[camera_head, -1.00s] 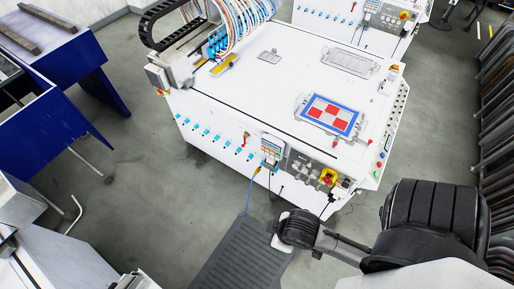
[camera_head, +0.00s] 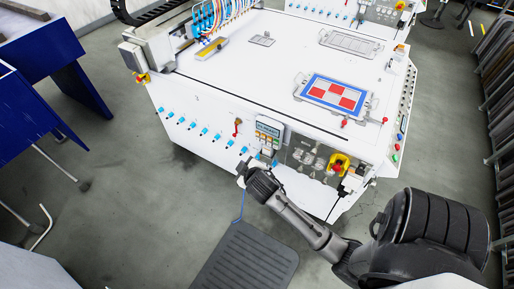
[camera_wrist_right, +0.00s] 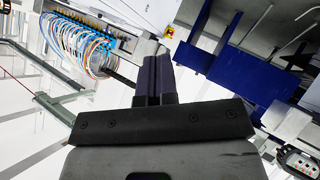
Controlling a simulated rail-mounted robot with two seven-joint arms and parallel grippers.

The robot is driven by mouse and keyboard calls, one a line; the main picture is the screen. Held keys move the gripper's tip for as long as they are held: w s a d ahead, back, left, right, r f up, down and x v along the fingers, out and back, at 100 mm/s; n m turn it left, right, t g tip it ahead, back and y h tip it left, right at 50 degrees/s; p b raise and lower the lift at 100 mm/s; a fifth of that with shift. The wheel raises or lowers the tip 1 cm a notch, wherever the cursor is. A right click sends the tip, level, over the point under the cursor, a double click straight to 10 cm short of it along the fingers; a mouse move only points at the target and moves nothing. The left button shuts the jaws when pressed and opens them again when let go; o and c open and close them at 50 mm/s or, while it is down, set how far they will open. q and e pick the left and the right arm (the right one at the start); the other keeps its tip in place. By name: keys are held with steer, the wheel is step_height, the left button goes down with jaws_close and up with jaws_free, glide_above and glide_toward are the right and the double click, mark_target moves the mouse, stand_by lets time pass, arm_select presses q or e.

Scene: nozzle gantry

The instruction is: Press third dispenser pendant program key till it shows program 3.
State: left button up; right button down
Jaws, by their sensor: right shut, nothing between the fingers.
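A dispenser pendant (camera_head: 268,132) with a small display and coloured keys hangs on the front face of the near white machine. Its display text is too small to read. My right gripper (camera_head: 243,168) is in front of the machine, below and left of the pendant, apart from it. In the right wrist view its two dark fingers (camera_wrist_right: 157,78) are together with nothing between them. The pendant cannot be made out in the right wrist view. My left gripper is not in view.
A red-and-yellow emergency stop (camera_head: 339,165) sits right of the pendant. Several blue fittings (camera_head: 203,131) line the front face to its left. A dark floor mat (camera_head: 245,262) lies below. Another white machine (camera_head: 330,12) stands behind.

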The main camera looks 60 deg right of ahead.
mark_target(257, 134)
steer(key=w+d+f+t+h+b, duration=0.1)
steer(key=w+d+f+b, duration=0.4)
steer(key=b, duration=0.6)
steer(key=w+d+f+t+h+b, duration=0.1)
steer(key=w+d+f+h+b, duration=0.3)
steer(key=d+f+b, duration=0.6)
step_height(257, 134, down, 2)
steer(key=shift+w+f+t+b, duration=0.2)
steer(key=shift+w+t+b, duration=0.2)
steer(key=shift+w+b, duration=0.4)
steer(key=d, duration=0.8)
steer(key=shift+d+b, duration=0.35)
steer(key=shift+b, duration=0.1)
